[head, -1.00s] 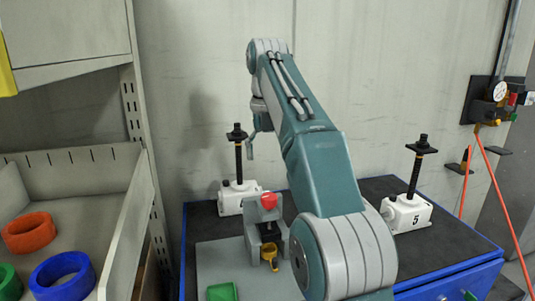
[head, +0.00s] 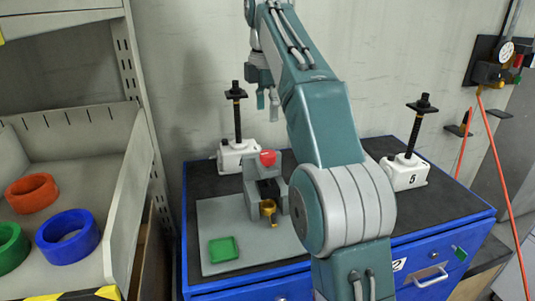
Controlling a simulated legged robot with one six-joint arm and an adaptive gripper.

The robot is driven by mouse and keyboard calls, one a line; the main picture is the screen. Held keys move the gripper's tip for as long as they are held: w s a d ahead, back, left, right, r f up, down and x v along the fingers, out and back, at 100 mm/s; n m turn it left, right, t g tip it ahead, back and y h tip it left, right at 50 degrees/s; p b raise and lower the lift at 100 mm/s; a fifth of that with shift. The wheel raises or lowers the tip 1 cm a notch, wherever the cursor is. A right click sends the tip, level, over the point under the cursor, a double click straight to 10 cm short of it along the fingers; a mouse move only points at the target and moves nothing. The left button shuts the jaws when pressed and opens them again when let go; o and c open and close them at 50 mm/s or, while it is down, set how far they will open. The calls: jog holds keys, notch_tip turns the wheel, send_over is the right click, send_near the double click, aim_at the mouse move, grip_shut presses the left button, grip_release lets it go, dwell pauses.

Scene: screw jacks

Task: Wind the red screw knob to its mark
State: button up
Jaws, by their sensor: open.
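The red knob (head: 267,158) sits on top of a grey fixture (head: 262,187) on the blue cabinet's dark top. I cannot make out its mark. My gripper (head: 267,100) hangs above and slightly behind the knob, apart from it, fingers pointing down. It is open and holds nothing. One white screw jack (head: 235,156) with a black threaded post stands behind the fixture to the left.
A yellow part (head: 267,208) sits at the fixture's front. A shelf bin (head: 125,180) at left holds red, blue and green rings. A gauge panel (head: 492,62) with an orange hose is on the right wall.

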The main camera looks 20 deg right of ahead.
aim_at(268, 153)
jog(key=shift+s+f+m, duration=0.1)
jog(key=shift+f+m, duration=1.65)
jog(key=shift+m, duration=2.8)
jog(key=shift+f+m, duration=1.8)
jog(key=shift+m, duration=2.7)
jog(key=shift+s+f+m, duration=0.1)
jog(key=shift+f+m, duration=1.65)
jog(key=shift+m, duration=2.8)
jog(key=shift+d, duration=0.1)
jog(key=c, duration=1.2)
